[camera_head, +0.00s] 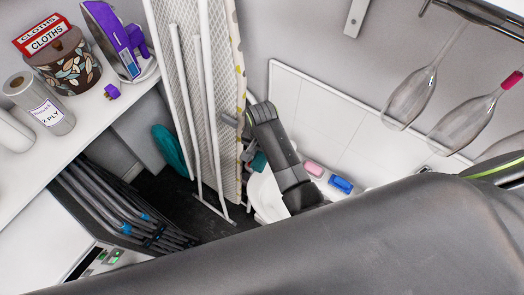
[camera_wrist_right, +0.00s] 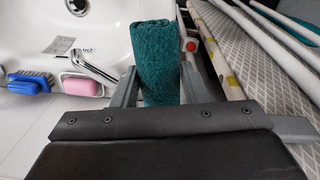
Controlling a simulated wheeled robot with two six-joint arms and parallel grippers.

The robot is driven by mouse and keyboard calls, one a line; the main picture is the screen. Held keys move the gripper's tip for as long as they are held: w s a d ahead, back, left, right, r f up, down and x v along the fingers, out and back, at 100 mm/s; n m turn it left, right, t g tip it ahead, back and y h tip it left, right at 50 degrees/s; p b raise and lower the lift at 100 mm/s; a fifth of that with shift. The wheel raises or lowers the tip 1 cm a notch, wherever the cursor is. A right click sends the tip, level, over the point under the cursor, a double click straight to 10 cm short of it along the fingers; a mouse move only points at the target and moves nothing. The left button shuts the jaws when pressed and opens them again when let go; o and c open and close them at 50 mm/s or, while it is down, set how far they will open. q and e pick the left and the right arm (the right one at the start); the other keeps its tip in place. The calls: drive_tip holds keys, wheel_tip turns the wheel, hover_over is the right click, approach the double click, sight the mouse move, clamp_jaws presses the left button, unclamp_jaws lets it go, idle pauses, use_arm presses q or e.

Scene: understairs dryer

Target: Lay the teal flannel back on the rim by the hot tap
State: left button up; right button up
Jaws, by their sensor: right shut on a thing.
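The teal flannel (camera_wrist_right: 155,55) is a thick, folded or rolled cloth in the right wrist view. My right gripper (camera_wrist_right: 155,92) is shut on it, with one finger on each side. Part of the flannel (camera_head: 259,162) also shows beside my right gripper (camera_head: 247,150) in the head view. The white basin (camera_wrist_right: 112,28) lies left of and behind the flannel. A chrome tap (camera_wrist_right: 92,66) stands left of the flannel. A red round mark (camera_wrist_right: 190,45) shows just to its right, partly hidden. I cannot tell whether the cloth touches the rim. My left gripper is not in view.
A pink sponge or soap (camera_head: 314,169) and a blue brush (camera_head: 341,185) lie by the basin. The ironing board (camera_head: 222,60) stands close beside my right gripper. Wine glasses (camera_head: 412,97) hang at the upper right. Folded grey racks (camera_head: 120,210) stand at the lower left.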

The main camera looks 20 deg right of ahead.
drive_tip(key=shift+s+d+f, duration=0.1)
drive_tip(key=shift+s+f, duration=0.2)
drive_tip(key=shift+f, duration=0.35)
drive_tip(key=shift+s+d+f, duration=0.1)
drive_tip(key=shift+s+f, duration=0.2)
drive_tip(key=shift+f, duration=0.3)
drive_tip(key=f, duration=0.2)
drive_tip(key=f+b, duration=0.1)
drive_tip(key=shift+w+a+f, duration=0.1)
drive_tip(key=shift+w+f, duration=0.1)
drive_tip(key=shift+f, duration=0.55)
drive_tip(key=shift+f+b, duration=0.45)
drive_tip(key=shift+b, duration=0.15)
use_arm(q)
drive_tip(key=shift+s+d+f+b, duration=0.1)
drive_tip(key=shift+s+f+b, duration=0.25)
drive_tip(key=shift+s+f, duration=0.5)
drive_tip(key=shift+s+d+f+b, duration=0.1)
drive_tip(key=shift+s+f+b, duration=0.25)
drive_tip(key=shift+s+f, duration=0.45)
use_arm(e)
drive_tip(key=shift+f, duration=0.6)
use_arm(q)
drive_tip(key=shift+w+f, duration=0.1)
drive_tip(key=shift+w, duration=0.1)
use_arm(e)
drive_tip(key=o, duration=1.1)
drive_tip(key=shift+c, duration=0.2)
drive_tip(key=shift+r, duration=0.15)
